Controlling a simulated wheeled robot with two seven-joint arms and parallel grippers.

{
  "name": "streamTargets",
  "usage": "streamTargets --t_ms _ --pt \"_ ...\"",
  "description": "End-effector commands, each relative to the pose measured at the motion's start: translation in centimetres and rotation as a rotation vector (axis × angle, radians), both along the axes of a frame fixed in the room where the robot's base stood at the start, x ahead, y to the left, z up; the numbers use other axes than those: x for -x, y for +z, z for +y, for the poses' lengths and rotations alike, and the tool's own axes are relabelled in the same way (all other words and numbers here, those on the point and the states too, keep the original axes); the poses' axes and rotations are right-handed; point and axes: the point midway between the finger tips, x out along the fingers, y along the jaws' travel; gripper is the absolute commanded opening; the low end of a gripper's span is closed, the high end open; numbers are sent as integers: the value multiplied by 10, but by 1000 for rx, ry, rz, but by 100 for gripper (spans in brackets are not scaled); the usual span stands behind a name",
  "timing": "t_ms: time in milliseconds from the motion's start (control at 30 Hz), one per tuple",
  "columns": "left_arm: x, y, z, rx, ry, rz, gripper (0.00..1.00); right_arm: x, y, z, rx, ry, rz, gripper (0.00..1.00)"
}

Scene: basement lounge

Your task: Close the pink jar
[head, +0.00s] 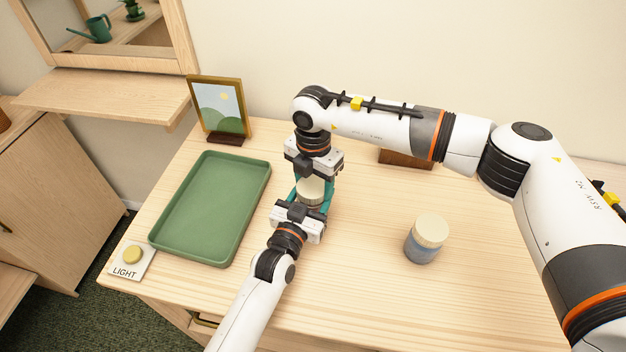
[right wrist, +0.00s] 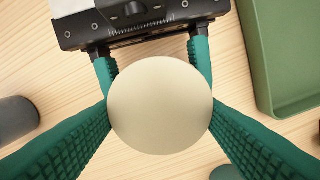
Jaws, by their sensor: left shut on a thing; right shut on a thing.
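A jar with a round cream lid (head: 310,190) stands between my two grippers on the table. Its body is mostly hidden by green fingers, so I cannot make out its pink colour. My left gripper (head: 311,203) is shut on the jar from the near side. My right gripper (head: 312,182) reaches down from above and is shut on the lid. In the right wrist view the lid (right wrist: 160,105) sits between my right gripper's green fingers, with my left gripper (right wrist: 154,65) behind it. I cannot tell whether the lid is seated on the jar.
A green tray (head: 163,241) lies left of the grippers. A blue jar with a cream lid (head: 426,238) stands to the right. A picture frame (head: 218,108) stands at the back left, a light switch (head: 132,258) at the front left. A brown block (head: 405,159) is at the back.

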Motion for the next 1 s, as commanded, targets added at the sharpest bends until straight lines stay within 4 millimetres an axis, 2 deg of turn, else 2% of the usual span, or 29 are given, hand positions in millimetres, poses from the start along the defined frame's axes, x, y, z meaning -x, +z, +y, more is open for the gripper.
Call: streamTargets --t_ms 567,1000 --pt "-1 1 0 0 1 -1 18 1 2 1 -3 2 0 28" --pt "-1 1 1 0 1 -1 18 1 -4 1 -2 1 -3 28"
